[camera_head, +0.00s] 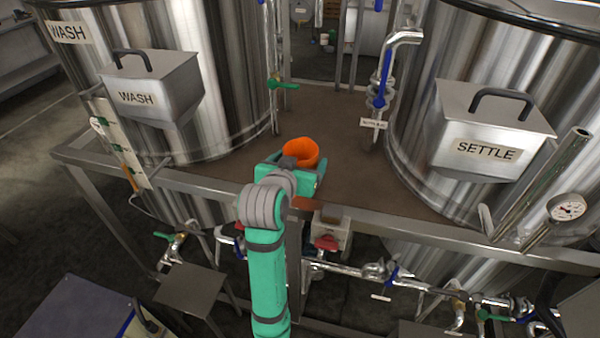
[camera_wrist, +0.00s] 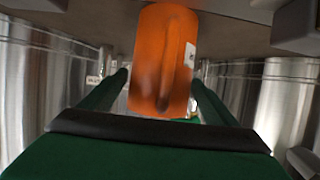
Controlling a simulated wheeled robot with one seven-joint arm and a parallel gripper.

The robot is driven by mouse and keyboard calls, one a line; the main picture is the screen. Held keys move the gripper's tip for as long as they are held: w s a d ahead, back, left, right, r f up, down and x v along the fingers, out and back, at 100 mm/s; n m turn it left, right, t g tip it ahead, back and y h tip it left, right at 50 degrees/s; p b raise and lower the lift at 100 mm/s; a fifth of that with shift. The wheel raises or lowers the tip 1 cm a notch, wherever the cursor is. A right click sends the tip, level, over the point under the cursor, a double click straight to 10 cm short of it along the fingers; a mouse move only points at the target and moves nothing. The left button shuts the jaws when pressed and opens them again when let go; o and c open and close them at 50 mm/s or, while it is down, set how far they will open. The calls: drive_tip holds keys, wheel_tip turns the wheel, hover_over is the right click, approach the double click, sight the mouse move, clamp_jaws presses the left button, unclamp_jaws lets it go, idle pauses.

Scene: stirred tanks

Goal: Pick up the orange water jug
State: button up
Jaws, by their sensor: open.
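The orange water jug (camera_head: 301,152) stands on the brown platform between the two steel tanks. Its lower part is hidden behind my gripper in the head view. In the wrist view the orange jug (camera_wrist: 163,62) fills the middle, with a pale label on its right side. In the wrist view my green fingers (camera_wrist: 160,92) are open and lie to the left and right of the jug's lower part in the picture. I cannot tell whether either finger touches it.
The WASH tank (camera_head: 225,70) rises on the left and the SETTLE tank (camera_head: 405,120) on the right. A blue-handled valve pipe (camera_head: 384,80) stands right of the jug. A metal rail (camera_head: 400,225) edges the brown platform (camera_head: 345,115). Pipes and valves run below it.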

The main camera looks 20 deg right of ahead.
drive_tip(key=c, duration=1.2)
drive_tip(key=shift+r, duration=0.15)
